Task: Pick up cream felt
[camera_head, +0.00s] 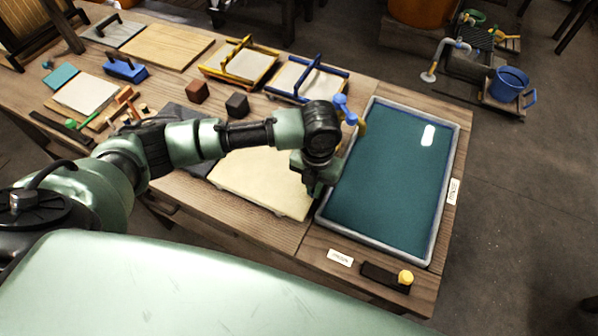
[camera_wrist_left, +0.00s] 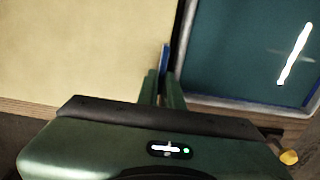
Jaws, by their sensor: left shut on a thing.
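The cream felt (camera_head: 258,186) is a flat pale sheet on the wooden table, left of the vat. It also fills the upper left of the left wrist view (camera_wrist_left: 75,50). My left gripper (camera_head: 316,190) is at its right edge, between the felt and the vat. In the left wrist view the fingers (camera_wrist_left: 162,80) are close together at that edge, shut on the felt's side. A narrow blue strip (camera_wrist_left: 165,57) shows at the fingertips. The exact grip is hidden in the head view. My right gripper is not in view.
The vat (camera_head: 325,222) of dark teal liquid stands close right of my left gripper. Blue and yellow-trimmed frames (camera_head: 300,80), dark blocks and boards lie farther back. A small yellow knob (camera_head: 405,277) sits on the near edge. A blue bucket (camera_head: 508,84) stands beyond the table.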

